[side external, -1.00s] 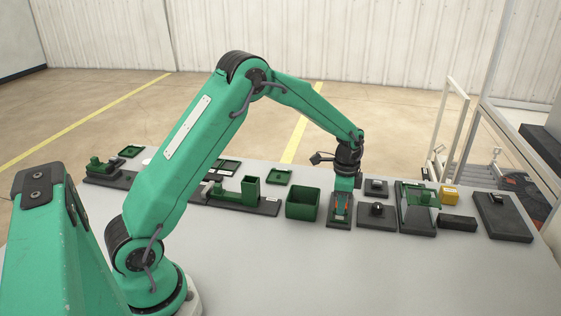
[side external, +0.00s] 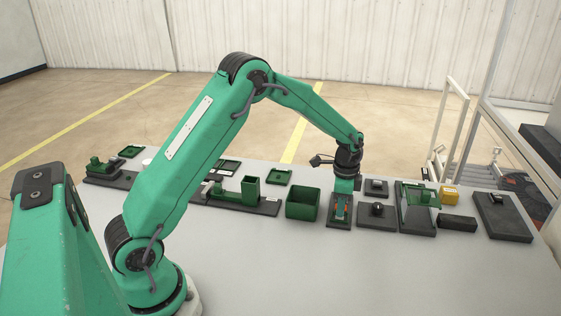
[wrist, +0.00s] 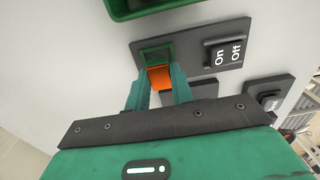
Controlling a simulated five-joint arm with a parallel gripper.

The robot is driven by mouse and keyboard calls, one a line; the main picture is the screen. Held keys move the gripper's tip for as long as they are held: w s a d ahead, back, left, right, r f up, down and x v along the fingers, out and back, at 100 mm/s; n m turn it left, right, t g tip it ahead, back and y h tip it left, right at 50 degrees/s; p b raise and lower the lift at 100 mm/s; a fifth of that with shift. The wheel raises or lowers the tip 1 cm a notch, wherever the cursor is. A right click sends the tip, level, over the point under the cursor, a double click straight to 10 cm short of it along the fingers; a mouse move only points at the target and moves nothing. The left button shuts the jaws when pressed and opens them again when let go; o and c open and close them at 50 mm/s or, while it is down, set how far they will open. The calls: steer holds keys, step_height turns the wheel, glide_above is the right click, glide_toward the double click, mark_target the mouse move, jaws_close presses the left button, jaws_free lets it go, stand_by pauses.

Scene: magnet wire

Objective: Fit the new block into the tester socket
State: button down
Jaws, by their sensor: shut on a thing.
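An orange block (wrist: 160,77) is between the fingertips of my gripper (wrist: 162,88) in the wrist view. My gripper is shut on it. The block is at the near edge of a green-rimmed square socket (wrist: 157,53) on a dark plate, the tester. From this angle I cannot tell whether the block is in the socket or just above it. An On/Off switch (wrist: 228,52) sits on the same plate in the wrist view.
A green open bin (side external: 302,204) stands just left of the tester. Dark plates with knobs (side external: 377,215) lie close on the right, then a green fixture (side external: 418,210), a yellow block (side external: 450,194) and a black bar (side external: 457,222). The table front is clear.

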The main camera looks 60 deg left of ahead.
steer(key=shift+f, duration=0.75)
stand_by(0.3)
steer(key=c, duration=1.1)
jaws_free()
steer(key=shift+c, duration=0.2)
steer(key=shift+r, duration=0.1)
steer(key=shift+r, duration=2.4)
steer(key=shift+r, duration=0.15)
step_height(320, 180, up, 8)
steer(key=shift+f, duration=0.2)
